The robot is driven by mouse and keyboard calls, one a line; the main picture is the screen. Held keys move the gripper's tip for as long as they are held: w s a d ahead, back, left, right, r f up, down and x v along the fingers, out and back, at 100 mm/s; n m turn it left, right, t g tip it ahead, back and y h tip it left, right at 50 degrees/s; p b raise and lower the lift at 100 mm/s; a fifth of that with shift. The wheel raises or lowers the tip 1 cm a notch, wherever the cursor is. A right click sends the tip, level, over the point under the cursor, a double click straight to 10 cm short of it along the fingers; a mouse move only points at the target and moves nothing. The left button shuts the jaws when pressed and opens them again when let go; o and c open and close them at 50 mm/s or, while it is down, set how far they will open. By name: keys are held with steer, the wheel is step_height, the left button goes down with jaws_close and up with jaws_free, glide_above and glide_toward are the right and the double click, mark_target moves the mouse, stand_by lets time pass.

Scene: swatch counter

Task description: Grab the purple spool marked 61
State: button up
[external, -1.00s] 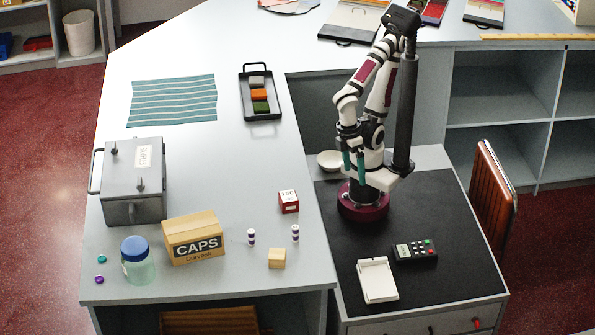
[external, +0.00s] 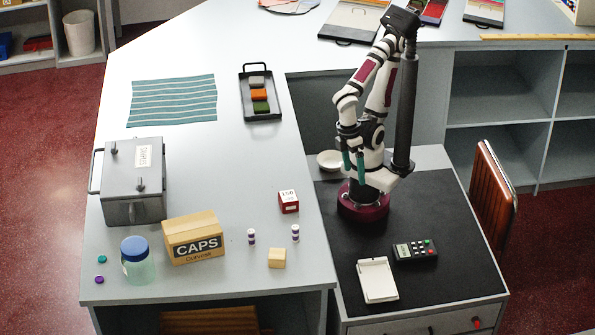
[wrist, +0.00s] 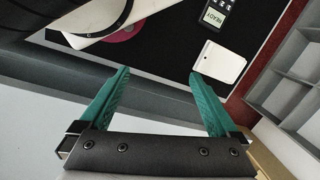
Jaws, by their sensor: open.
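Two small spools with purple and white bands stand upright on the grey counter in the external view, a left spool (external: 251,237) and a right spool (external: 295,233). Any numbers on them are too small to read, so I cannot tell which is marked 61. My gripper (external: 353,165) is up near my own base, right of and apart from both spools. In the wrist view its two teal fingers (wrist: 158,82) are spread wide with nothing between them. No spool shows in the wrist view.
Near the spools are a wooden block (external: 277,258), a red box marked 150 (external: 288,202) and the CAPS carton (external: 194,238). A blue-lidded jar (external: 138,262) and a grey case (external: 134,185) stand further left. A white pad (external: 377,280) and a calculator-like device (external: 415,250) lie on the black mat.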

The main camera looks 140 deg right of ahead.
mark_target(252, 244)
steer(key=c, duration=0.5)
